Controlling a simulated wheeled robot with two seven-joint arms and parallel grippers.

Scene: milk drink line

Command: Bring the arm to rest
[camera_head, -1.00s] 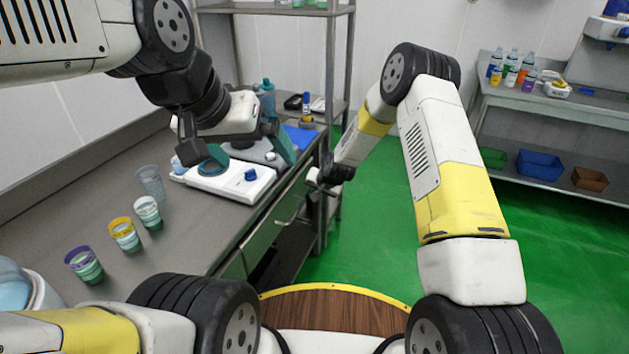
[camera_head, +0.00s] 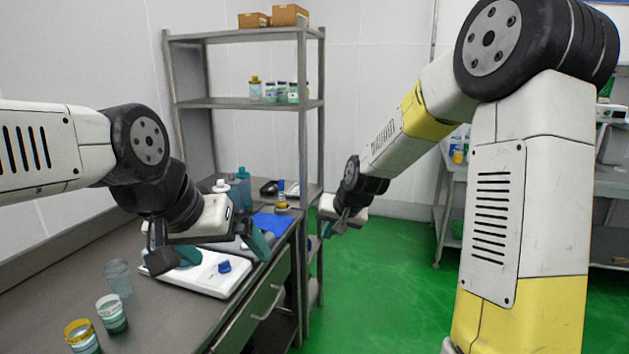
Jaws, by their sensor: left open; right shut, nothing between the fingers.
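My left gripper (camera_head: 212,252) is open and empty, with its teal-padded fingers spread over the white flat device (camera_head: 205,275) on the counter. My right gripper (camera_head: 336,228) is shut and empty. It hangs in the air right of the counter, over the green floor and in front of the shelf rack. The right arm reaches in from the right, bent, with its elbow high.
On the counter (camera_head: 60,300) stand an empty clear cup (camera_head: 118,277), a white-rimmed cup (camera_head: 112,313) and a yellow-rimmed cup (camera_head: 82,336). Teal bottles (camera_head: 243,187) stand behind the device. A metal rack (camera_head: 240,103) rises behind. Green floor (camera_head: 385,285) is open at centre right.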

